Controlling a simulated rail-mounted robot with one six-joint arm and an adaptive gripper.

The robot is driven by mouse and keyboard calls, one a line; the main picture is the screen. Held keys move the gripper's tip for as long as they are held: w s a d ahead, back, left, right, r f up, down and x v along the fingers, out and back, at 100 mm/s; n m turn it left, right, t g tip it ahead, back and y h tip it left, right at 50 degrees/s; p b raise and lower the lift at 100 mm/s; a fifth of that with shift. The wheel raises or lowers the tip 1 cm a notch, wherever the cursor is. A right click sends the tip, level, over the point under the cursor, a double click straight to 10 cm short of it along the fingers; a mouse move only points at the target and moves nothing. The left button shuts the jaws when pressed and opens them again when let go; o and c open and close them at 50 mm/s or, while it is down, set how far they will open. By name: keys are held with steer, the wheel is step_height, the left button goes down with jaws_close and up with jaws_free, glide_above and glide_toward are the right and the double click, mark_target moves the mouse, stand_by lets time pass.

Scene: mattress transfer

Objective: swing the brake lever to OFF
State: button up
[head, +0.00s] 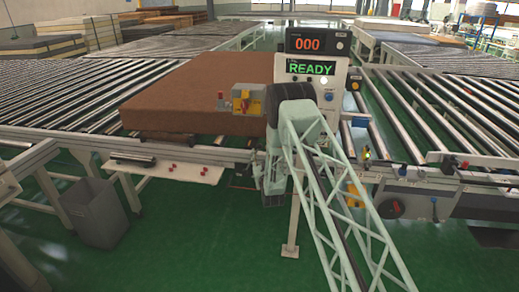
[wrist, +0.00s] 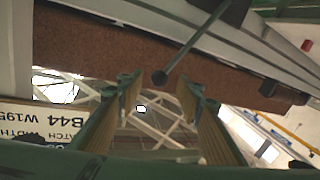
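In the wrist view a thin lever with a dark round knob (wrist: 160,77) runs down from the upper right; I take it for the brake lever. My gripper (wrist: 158,88) is open, with one finger on each side of the knob's line. The knob appears in the gap between the fingertips, and no finger visibly touches it. How far it is in depth is unclear. In the head view my gripper (head: 272,185) hangs at the front edge of the conveyor, partly behind my arm. The lever cannot be made out there, and no OFF mark is readable.
A brown mattress (head: 185,95) lies on the rollers at left. A control panel (head: 312,75) reading READY and 000 stands behind my arm. A yellow switch box (head: 248,100) is beside it. A narrow shelf (head: 165,168) and grey bin (head: 95,212) are at left. A printed label (wrist: 40,117) shows in the wrist view.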

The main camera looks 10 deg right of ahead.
mark_target(259, 147)
steer(key=shift+w+b, duration=0.3)
steer(key=shift+w, duration=2.35)
steer(key=c, duration=1.1)
